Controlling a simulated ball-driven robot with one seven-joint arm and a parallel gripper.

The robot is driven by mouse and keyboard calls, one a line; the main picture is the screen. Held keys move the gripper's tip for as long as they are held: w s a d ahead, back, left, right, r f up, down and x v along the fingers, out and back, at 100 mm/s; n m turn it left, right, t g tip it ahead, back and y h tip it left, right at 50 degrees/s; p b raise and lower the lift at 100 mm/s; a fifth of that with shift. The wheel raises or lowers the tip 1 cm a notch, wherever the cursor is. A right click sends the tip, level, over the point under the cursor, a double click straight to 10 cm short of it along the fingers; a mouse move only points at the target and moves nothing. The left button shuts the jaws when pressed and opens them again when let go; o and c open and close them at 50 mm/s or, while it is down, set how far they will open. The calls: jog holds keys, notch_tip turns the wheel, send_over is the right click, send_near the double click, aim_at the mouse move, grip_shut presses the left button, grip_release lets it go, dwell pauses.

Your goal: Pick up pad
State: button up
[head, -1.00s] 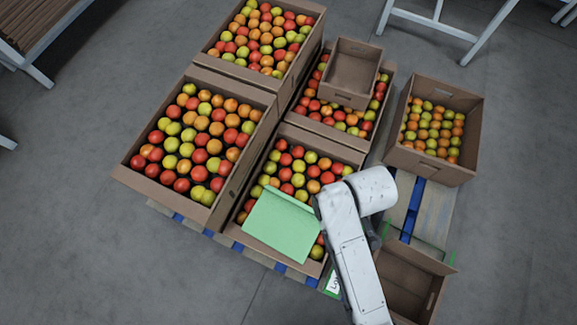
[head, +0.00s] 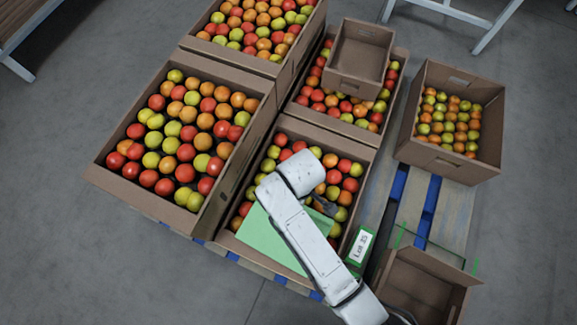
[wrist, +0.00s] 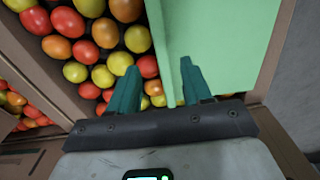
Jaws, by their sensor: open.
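The pad (head: 262,238) is a flat light green sheet lying over the tomatoes at the near corner of the front middle box. My arm crosses above it and hides part of it. In the wrist view the pad (wrist: 225,45) fills the upper right, with a folded strip along its left edge. My gripper (wrist: 158,82) is open, with two teal fingers. The left finger is over tomatoes and the right finger over the pad, so the pad's left edge runs between them in the picture. I cannot tell the height gap or any contact. The head view mostly hides the gripper.
The front middle box (head: 296,126) holds red, orange and yellow tomatoes. A larger full box (head: 105,165) stands at its left. A small empty box (head: 360,52) rests on the box behind. A "Lot 35" card (head: 360,247) and an open empty box (head: 425,275) are at the right.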

jog(key=f+b, duration=0.1)
jog(key=f, duration=0.2)
jog(key=f+b, duration=0.1)
jog(key=f, duration=0.1)
jog(key=shift+s+d+f+b, duration=0.15)
jog(key=shift+s+d+b, duration=0.05)
jog(key=shift+s+b, duration=0.15)
grip_shut()
